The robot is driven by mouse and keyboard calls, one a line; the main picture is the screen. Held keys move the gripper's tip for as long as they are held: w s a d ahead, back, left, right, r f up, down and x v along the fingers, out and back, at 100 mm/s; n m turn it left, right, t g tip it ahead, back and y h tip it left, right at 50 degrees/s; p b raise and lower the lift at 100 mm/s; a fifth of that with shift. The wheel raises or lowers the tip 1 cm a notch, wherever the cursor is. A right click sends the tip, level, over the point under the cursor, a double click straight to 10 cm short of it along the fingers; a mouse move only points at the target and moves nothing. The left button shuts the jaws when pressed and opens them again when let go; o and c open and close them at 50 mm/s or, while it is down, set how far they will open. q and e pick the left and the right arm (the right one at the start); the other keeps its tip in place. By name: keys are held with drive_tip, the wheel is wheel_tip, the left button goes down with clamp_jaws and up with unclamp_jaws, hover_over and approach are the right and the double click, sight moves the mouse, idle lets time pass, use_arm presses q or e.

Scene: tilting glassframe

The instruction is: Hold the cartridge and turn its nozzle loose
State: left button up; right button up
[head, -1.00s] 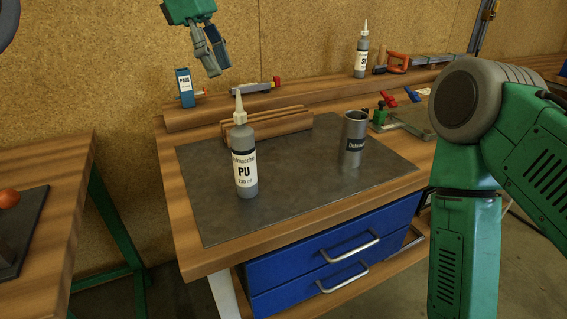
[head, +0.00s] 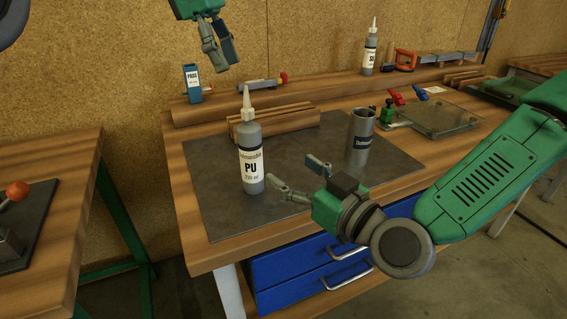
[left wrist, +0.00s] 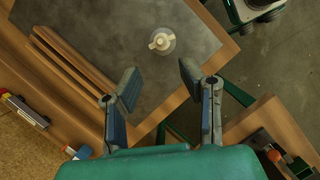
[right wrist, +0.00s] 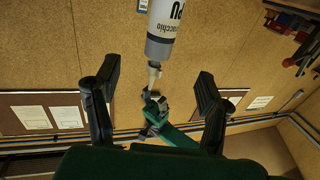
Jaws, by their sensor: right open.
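The cartridge (head: 251,168) is a grey bottle with a white PU label, standing upright on the dark mat. Its pale cone nozzle (head: 247,104) points up from the top. My right gripper (head: 293,172) is open and empty, just right of the cartridge at label height. In the right wrist view the cartridge (right wrist: 163,25) and nozzle (right wrist: 154,75) show ahead of the parted fingers. My left gripper (head: 229,66) hangs above and behind the cartridge, fingers down. The left wrist view shows its fingers apart and empty, with the cartridge seen from above (left wrist: 162,41).
A grooved wooden block (head: 280,122) lies behind the cartridge. A grey metal cup (head: 359,140) stands to the right on the mat (head: 210,200). A blue box (head: 193,83) and another bottle (head: 369,55) stand on the rear shelf. The mat's front left is clear.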

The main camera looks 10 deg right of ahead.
sight(257, 148)
drive_tip(key=x, duration=1.3)
drive_tip(key=shift+w+a, duration=0.2)
drive_tip(key=shift+a, duration=0.05)
